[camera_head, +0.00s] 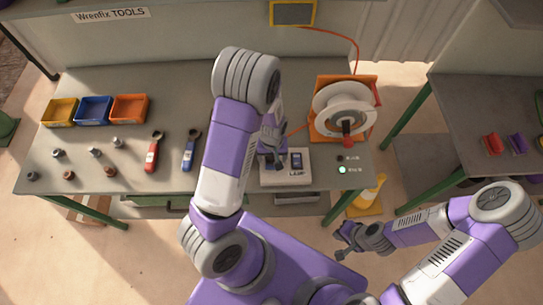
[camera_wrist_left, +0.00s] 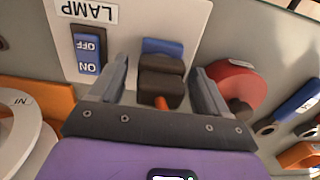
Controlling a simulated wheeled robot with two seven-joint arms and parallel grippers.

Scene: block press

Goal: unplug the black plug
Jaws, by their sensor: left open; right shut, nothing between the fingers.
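The black plug (camera_wrist_left: 162,82) shows in the left wrist view, dark, with a short orange cord end, against a blue piece (camera_wrist_left: 162,48) on the white LAMP panel (camera_wrist_left: 205,25). My left gripper (camera_wrist_left: 158,66) is open, with one finger on each side of the plug; I cannot tell if they touch it. In the head view my left gripper (camera_head: 272,150) is over the white panel (camera_head: 288,181), and hides the plug. My right gripper (camera_head: 350,238) is shut and empty, in front of the table near the yellow stand.
An ON/OFF switch (camera_wrist_left: 89,52) sits beside the plug. A red round part (camera_wrist_left: 235,85) is close to the other finger. A cable reel (camera_head: 343,108), a lit green lamp (camera_head: 342,170), red (camera_head: 153,152) and blue (camera_head: 190,150) tools and several bins are on the table (camera_head: 230,75).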

